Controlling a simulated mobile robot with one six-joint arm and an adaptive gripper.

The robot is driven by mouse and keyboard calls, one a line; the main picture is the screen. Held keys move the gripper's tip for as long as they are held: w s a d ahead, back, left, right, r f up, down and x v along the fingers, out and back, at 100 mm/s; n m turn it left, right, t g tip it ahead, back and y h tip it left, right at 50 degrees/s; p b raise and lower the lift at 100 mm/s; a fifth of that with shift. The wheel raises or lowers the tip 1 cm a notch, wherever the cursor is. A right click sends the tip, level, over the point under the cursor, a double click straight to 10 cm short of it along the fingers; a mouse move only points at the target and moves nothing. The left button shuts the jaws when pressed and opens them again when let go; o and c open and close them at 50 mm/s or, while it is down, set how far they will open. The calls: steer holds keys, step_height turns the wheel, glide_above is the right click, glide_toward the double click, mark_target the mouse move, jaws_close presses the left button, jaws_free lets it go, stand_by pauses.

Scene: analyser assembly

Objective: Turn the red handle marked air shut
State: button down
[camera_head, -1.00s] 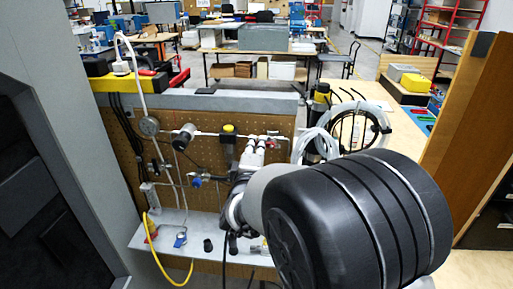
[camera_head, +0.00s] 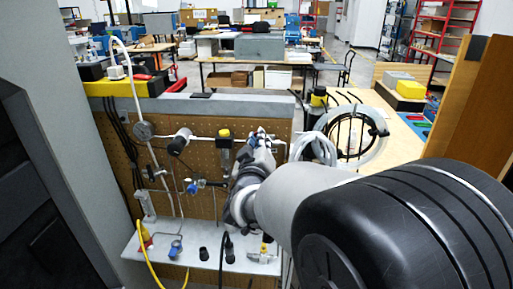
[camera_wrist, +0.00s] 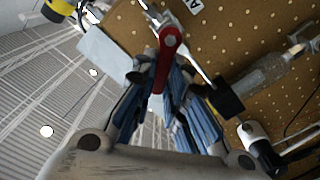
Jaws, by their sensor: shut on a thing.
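The red handle (camera_wrist: 168,45) is in the upper middle of the wrist view, with a round metal bolt at its upper end. Its lower part runs down between the blue-padded fingers of my gripper (camera_wrist: 164,82). My gripper is shut on this handle, and the fingers hide its lower end. A white label (camera_wrist: 194,5) beside the handle shows only part of a letter, like an A. In the head view my gripper (camera_head: 258,148) is at the upper right of the pegboard (camera_head: 205,205); the red handle cannot be made out there.
A blue-knobbed valve (camera_head: 192,187) and a yellow-topped part (camera_head: 224,134) are on the pegboard left of my gripper. A grey shelf (camera_head: 205,262) below carries small fittings and a yellow hose (camera_head: 149,262). Coiled hoses (camera_head: 355,135) stand to the right.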

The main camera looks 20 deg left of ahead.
steer(key=shift+w+d+r+m+b, duration=0.1)
steer(key=shift+d+m+b, duration=0.25)
steer(key=shift+m, duration=0.8)
steer(key=shift+w+d+r+m+b, duration=0.15)
steer(key=shift+d+m+b, duration=0.25)
steer(key=shift+m, duration=0.7)
steer(key=shift+d+r+m+b, duration=0.1)
steer(key=shift+d+m+b, duration=0.25)
steer(key=shift+m, duration=0.8)
steer(key=c, duration=1.6)
jaws_free()
steer(key=shift+s, duration=0.1)
steer(key=v, duration=1.2)
